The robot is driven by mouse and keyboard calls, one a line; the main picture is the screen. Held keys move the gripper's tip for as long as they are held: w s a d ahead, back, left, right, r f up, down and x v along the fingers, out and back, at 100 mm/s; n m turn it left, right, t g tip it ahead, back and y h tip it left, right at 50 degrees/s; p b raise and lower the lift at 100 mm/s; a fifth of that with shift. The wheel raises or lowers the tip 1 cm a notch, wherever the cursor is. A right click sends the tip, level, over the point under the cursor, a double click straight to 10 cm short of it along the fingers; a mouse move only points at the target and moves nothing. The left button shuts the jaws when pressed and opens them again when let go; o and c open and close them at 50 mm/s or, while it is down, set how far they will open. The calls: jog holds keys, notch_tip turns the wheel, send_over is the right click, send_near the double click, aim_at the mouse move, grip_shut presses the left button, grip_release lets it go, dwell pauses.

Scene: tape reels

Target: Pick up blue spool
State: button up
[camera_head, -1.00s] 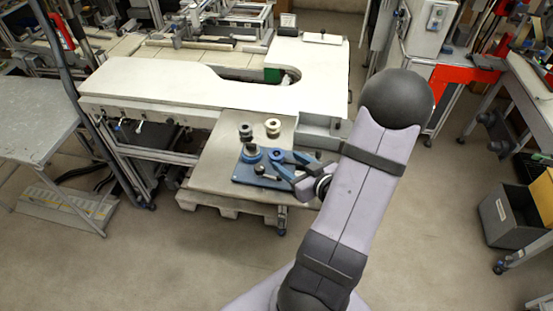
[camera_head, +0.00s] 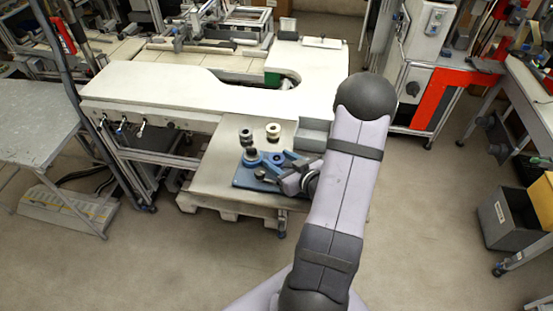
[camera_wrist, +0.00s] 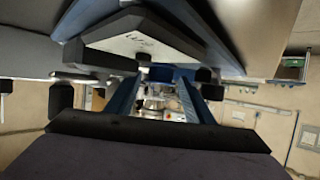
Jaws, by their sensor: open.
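The blue spool (camera_head: 250,158) shows as a small blue round shape near the left corner of a blue plate (camera_head: 242,179) on the low table in the head view. Something dark and small sits at its top. My gripper (camera_head: 271,166) has blue fingers. It is over the plate, just right of the blue spool; whether they touch is too small to tell. In the wrist view the two blue fingers stand apart, with my gripper (camera_wrist: 160,95) open and no spool clearly seen between them. My wrist and arm hide the right part of the plate.
A dark spool (camera_head: 246,137) and a cream spool (camera_head: 273,130) stand behind the plate. A grey bin (camera_head: 315,136) is at the table's back right. A long white worktop (camera_head: 170,90) lies behind. The table's left part (camera_head: 212,180) is clear.

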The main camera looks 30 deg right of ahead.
aim_at(280, 162)
jog(key=c, duration=0.8)
jog(key=shift+r, duration=0.25)
jog(key=shift+r, duration=4.75)
